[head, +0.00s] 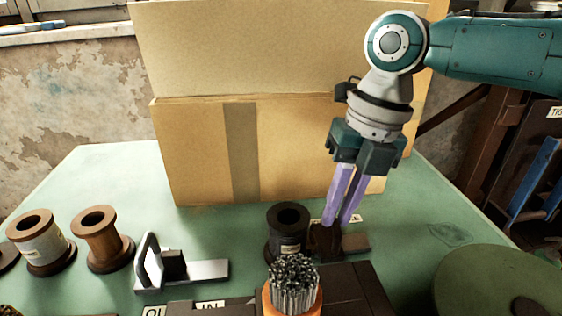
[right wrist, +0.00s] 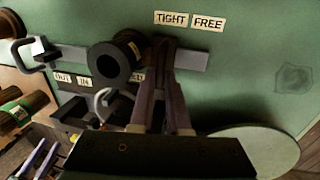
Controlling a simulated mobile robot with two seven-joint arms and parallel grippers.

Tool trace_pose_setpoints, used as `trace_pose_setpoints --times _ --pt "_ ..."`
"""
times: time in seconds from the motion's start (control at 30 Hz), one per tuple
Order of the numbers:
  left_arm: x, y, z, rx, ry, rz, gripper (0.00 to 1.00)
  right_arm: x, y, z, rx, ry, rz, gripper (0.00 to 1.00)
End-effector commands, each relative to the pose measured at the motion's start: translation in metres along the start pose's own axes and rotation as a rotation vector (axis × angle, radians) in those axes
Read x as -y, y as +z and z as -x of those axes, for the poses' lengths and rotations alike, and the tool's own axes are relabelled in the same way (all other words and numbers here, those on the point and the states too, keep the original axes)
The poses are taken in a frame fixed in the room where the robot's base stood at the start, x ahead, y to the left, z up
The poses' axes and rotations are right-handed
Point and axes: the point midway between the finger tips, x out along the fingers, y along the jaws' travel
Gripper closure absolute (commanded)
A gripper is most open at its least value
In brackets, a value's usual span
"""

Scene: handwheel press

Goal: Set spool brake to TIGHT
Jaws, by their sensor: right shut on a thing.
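The spool brake's dark brown handle (head: 325,240) stands beside the black spool (head: 287,228) on the green table. My right gripper (head: 334,222) points down with its lilac fingers shut on this handle. In the right wrist view the handle (right wrist: 163,50) sits between the finger ends, below the TIGHT label (right wrist: 171,19) and left of the FREE label (right wrist: 208,23). In the head view my fingers partly cover the labels. My left gripper (right wrist: 47,148) shows small at the lower left of the right wrist view, with its fingers apart and nothing visible between them.
A cardboard box (head: 200,150) stands behind. Brown spools (head: 103,240) and a metal slide with a dark handle (head: 207,271) are at left. An orange cup of metal rods (head: 291,290) is in front. A green disc (head: 495,282) is at right. OUT and IN labels (right wrist: 85,79) lie nearby.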

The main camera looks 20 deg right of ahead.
Motion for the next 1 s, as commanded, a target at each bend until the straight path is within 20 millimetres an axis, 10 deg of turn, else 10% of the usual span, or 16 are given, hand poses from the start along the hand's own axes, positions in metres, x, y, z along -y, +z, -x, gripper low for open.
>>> trace_pose_setpoints --times 0.17,0.2,0.47,0.77,1.0 --pt "0.0 0.0 0.0 0.0 0.0 0.001 0.5 -0.003 0.0 0.0 0.003 0.009 0.004 1.0" --pt "0.0 0.0 0.0 0.0 0.0 0.0 0.5 -0.003 0.0 0.0 0.003 0.009 0.004 0.83" --pt "0.001 0.0 0.0 0.0 -0.002 -0.002 0.5 -0.003 0.0 0.0 0.002 0.007 0.004 0.55" --pt "0.002 0.0 0.001 0.001 -0.007 -0.009 0.5 -0.002 0.001 0.004 0.003 0.006 0.003 0.55" --pt "0.003 -0.001 0.004 0.001 -0.008 -0.01 0.5 -0.002 0.001 0.045 0.007 0.007 0.004 0.55"
